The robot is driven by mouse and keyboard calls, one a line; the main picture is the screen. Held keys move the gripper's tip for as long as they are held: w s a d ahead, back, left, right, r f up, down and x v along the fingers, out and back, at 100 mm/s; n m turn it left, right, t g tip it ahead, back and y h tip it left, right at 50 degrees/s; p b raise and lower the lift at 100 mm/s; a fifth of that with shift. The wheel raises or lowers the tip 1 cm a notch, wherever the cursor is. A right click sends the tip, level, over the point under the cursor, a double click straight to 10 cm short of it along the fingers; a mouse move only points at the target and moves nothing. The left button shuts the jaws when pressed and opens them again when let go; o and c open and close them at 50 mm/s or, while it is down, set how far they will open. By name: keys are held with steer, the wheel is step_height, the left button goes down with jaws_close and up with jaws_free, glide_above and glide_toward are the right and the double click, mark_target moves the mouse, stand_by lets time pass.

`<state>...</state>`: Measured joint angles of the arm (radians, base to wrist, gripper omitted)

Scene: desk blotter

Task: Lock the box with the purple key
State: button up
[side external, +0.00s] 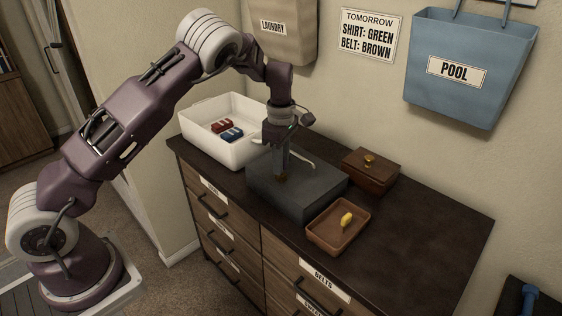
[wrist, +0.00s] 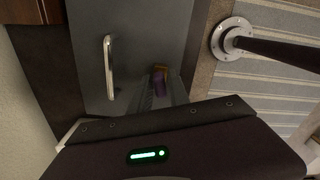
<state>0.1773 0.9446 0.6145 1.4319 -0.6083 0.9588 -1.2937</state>
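The dark grey box (side external: 312,193) sits closed on the dresser, with a curved silver handle on its lid; the lid also shows in the wrist view (wrist: 100,20). My gripper (side external: 282,172) points down at the box top, its fingers close together. The purple key (wrist: 160,87) shows as a small purple piece between the fingers in the wrist view. A small brass-coloured part (side external: 281,179) shows at the fingertips, against the box. The key's shaft is hidden, and I cannot tell how deep it sits or how it is turned.
A brown tray (side external: 316,238) holding a yellow object (side external: 347,219) stands in front of the box. A wooden box with a brass knob (side external: 372,175) is behind right. A white bin (side external: 240,152) with red and blue items is left. The dresser's right side is clear.

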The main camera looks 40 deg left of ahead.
steer(key=shift+o, duration=1.1)
step_height(320, 180, up, 7)
steer(key=shift+r, duration=0.1)
steer(key=s+d+r+m+t+h, duration=0.1)
steer(key=s+d+r+m, duration=0.2)
steer(key=s+r+m, duration=0.35)
steer(key=s+d+r+m+t+h, duration=0.1)
steer(key=s+d+r+m+t, duration=0.15)
steer(key=s+r, duration=0.65)
steer(key=s+d+f+m+t+y, duration=0.1)
steer(key=s+d+m+t+y, duration=0.1)
steer(key=s+m, duration=1)
steer(key=s, duration=0.7)
steer(key=shift+s+d+m, duration=0.15)
steer(key=shift+d+m, duration=0.05)
steer(key=shift+m, duration=0.1)
